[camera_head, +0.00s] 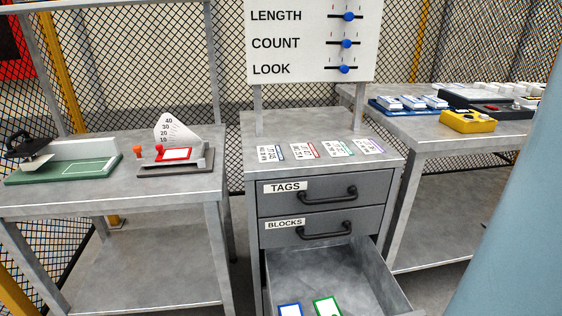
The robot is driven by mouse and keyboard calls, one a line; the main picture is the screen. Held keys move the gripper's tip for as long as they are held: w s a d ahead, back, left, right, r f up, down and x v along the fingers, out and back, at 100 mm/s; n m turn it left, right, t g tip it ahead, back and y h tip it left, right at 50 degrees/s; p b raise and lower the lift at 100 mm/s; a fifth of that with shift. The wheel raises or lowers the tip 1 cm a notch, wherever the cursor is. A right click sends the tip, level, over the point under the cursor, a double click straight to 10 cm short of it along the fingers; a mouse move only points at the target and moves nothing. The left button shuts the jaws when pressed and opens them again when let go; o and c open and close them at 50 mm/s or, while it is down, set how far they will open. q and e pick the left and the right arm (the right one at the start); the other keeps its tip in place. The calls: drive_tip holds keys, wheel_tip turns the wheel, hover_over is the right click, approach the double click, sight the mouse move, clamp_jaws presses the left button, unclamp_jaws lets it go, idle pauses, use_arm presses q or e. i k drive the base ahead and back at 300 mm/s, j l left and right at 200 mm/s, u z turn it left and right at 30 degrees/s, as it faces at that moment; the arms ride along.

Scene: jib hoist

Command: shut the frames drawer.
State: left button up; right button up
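A grey cabinet (324,181) stands in the middle of the view. Below its shut drawers labelled TAGS (286,187) and BLOCKS (284,224), a third drawer (318,270) is pulled out towards me. Its front and any label are outside the picture. Inside it lie a blue-edged frame (290,310) and a green-edged frame (327,307), both cut off by the bottom edge. Neither of my grippers is in view.
Cards (306,150) lie on the cabinet top under a LENGTH/COUNT/LOOK slider board (310,42). A left table (110,197) holds a green-based tool and a dial gauge (178,147). A right table (440,128) holds trays and a yellow box (468,121). Mesh fencing stands behind.

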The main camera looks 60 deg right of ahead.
sight(353, 270)
drive_tip(key=z, duration=2.4)
